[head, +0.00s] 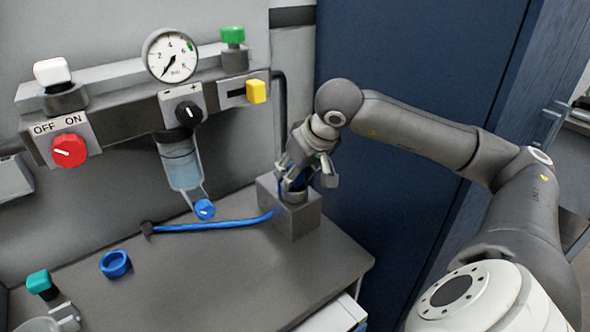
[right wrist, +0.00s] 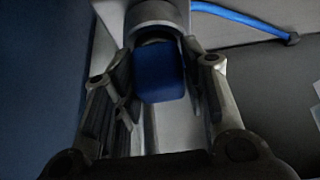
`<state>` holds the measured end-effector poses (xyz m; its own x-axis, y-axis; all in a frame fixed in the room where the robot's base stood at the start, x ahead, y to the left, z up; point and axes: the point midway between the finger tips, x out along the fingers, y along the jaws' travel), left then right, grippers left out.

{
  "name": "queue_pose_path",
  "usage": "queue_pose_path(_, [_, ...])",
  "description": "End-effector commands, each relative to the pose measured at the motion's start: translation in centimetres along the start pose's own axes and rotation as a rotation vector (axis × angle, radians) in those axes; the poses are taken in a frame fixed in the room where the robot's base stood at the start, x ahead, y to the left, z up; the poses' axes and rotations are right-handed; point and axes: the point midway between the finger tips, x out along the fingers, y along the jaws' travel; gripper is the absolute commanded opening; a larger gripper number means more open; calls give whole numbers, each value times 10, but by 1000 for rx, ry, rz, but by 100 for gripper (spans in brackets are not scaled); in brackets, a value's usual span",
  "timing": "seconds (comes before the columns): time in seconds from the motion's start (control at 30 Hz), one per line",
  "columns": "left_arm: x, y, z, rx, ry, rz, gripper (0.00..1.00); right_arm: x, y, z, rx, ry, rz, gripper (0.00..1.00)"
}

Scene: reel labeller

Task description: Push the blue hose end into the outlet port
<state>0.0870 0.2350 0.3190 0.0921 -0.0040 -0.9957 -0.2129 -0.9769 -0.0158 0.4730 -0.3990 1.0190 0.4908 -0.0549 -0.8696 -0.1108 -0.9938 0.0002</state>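The blue hose (head: 215,225) lies on the counter and runs right, up to a grey block (head: 296,221). It also shows at the upper right of the right wrist view (right wrist: 240,18). My right gripper (head: 308,180) is just above the block, pointing down. In the right wrist view, a dark blue piece (right wrist: 160,75) stands between its fingers, below a grey cylinder (right wrist: 158,14). The fingers look apart, one at each side of the blue piece; contact is not clear. I cannot tell if this piece is the hose end, or which opening is the outlet port. My left gripper is not in view.
A wall-mounted air unit with gauge (head: 171,55), red knob (head: 69,150), yellow slider (head: 256,91) and clear bowl (head: 183,165) hangs above the counter (head: 220,285). A blue ring (head: 115,264) and a teal-capped part (head: 40,283) lie at left. The counter's front middle is clear.

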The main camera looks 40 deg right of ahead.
Motion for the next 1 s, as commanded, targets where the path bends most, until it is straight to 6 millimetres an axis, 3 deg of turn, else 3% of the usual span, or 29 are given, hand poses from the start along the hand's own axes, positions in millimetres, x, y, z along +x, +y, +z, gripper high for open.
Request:
queue_pose_path(0.13, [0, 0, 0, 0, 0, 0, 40, 0, 0, 0, 0, 2, 0, 60])
queue_pose_path(0.53, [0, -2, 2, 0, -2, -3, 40, -8, 0, -2, 0, 5, 1, 60])
queue_pose_path(1.0, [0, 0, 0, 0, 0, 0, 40, -99, -1, -2, 0, 8, -3, 60])
